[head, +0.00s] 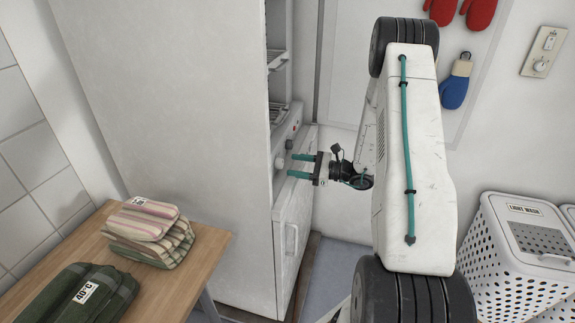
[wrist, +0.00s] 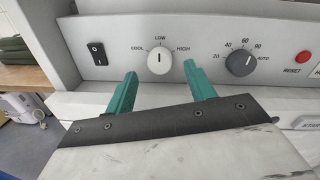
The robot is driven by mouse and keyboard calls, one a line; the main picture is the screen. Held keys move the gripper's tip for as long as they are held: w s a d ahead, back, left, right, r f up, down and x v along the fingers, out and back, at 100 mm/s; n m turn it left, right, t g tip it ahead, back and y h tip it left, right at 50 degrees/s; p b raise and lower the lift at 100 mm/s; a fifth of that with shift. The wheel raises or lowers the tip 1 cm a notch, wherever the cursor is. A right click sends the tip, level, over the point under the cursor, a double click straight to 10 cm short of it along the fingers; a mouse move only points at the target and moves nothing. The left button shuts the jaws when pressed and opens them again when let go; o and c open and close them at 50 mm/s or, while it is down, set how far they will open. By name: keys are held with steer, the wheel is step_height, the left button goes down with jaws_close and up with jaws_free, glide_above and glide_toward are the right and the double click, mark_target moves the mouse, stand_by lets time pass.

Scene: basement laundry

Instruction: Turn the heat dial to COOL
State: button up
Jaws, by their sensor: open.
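The heat dial (wrist: 160,60) is a round white knob on the grey control panel, marked COOL at left, LOW at top and HIGH at right. Its dark pointer line stands about upright, toward LOW. It also shows as a small pale knob in the head view (head: 279,163). My gripper (wrist: 160,70) is open, with one teal finger to the left of the dial and the other to the right. The fingers look apart from the knob, with nothing between them blocking the view. In the head view my gripper (head: 294,166) reaches toward the panel from the right.
A black rocker switch (wrist: 96,53) sits left of the heat dial. A grey numbered dial (wrist: 241,63) and a red RESET button (wrist: 302,57) are to the right. A wooden table (head: 215,243) with folded cloths stands at left; white laundry baskets (head: 500,265) stand at right.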

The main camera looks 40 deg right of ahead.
mark_target(282, 165)
steer(key=shift+x, duration=1.75)
steer(key=shift+c, duration=0.3)
steer(key=c, duration=0.9)
steer(key=shift+n, duration=0.4)
steer(key=n, duration=0.5)
steer(key=shift+s+a, duration=0.1)
steer(key=n, duration=0.5)
steer(key=shift+n+h, duration=0.3)
steer(key=shift+n, duration=0.1)
